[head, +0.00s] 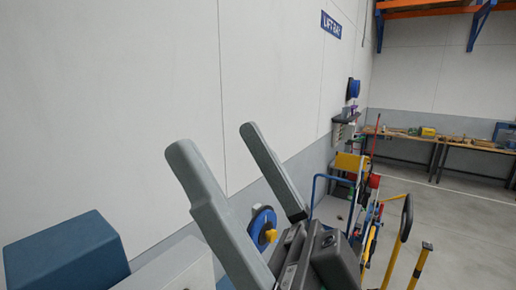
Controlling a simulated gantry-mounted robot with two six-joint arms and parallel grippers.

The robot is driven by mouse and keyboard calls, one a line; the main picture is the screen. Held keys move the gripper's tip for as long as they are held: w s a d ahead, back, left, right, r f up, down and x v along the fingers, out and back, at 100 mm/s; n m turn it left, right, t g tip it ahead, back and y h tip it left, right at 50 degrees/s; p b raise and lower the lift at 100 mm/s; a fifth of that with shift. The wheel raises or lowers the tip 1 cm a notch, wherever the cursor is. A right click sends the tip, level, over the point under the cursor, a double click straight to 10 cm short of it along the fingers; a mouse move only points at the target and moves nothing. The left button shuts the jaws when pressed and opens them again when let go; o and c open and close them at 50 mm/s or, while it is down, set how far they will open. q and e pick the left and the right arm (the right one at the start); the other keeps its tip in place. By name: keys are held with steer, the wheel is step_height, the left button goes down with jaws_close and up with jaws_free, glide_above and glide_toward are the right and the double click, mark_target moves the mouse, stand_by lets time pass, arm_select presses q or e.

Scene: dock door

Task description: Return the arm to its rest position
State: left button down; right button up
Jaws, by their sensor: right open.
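My right gripper (212,162) shows large at the lower middle of the head view. Its two long grey fingers point up and are spread well apart. The dark body of the gripper is at the bottom edge. My left gripper is not in the head view.
A blue box (65,255) is at the lower left. A blue reel with a yellow centre (262,228) is on the wall behind my right gripper. Carts with yellow and blue handles (405,215) stand at the right. Workbenches (440,142) line the far wall; grey floor (460,215) is open before them.

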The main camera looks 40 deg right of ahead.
steer(key=w+d+r+m+h+p, duration=0.1)
steer(key=d+r+h+p, duration=0.2)
steer(key=r+h+p, duration=0.5)
step_height(320, 180, up, 5)
steer(key=p, duration=0.5)
steer(key=shift+w+m, duration=0.15)
steer(key=shift+m, duration=0.15)
steer(key=shift+d+r, duration=0.1)
